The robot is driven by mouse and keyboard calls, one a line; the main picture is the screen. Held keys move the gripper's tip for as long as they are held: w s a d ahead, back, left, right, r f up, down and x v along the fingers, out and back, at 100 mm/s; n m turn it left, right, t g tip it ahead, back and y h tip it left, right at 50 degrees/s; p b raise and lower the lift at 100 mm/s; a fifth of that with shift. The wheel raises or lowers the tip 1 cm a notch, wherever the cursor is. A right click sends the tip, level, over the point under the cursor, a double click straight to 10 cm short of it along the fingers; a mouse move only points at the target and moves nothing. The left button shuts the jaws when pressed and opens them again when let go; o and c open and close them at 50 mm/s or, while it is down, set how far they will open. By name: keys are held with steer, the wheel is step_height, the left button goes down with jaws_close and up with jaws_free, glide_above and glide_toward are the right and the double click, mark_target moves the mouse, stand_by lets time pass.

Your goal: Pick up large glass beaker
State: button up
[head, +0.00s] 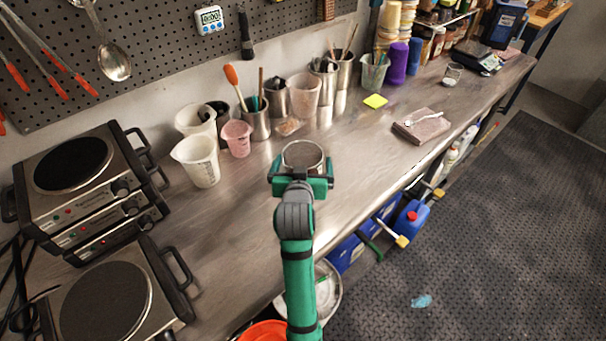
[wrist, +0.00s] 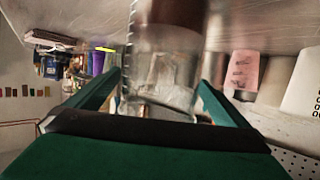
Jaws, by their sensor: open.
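The large glass beaker (head: 302,153) stands on the workbench near its front edge in the head view, its round rim facing up. It is clear glass and also fills the middle of the wrist view (wrist: 165,65), which looks upside down. My gripper (head: 301,168) is open, with one green finger on each side of the beaker. In the wrist view the fingers of my gripper (wrist: 160,82) flank the glass. I cannot tell whether either finger touches it. The beaker's lower part is hidden by my gripper in the head view.
White jugs (head: 198,161), a pink cup (head: 237,138) and several tool-filled metal cups stand behind and left. Hot plates (head: 85,185) occupy the bench's left end. Bare bench surrounds the beaker.

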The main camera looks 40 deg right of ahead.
steer(key=shift+c, duration=0.3)
steer(key=c, duration=1.5)
steer(key=shift+c, duration=0.4)
steer(key=shift+r, duration=0.15)
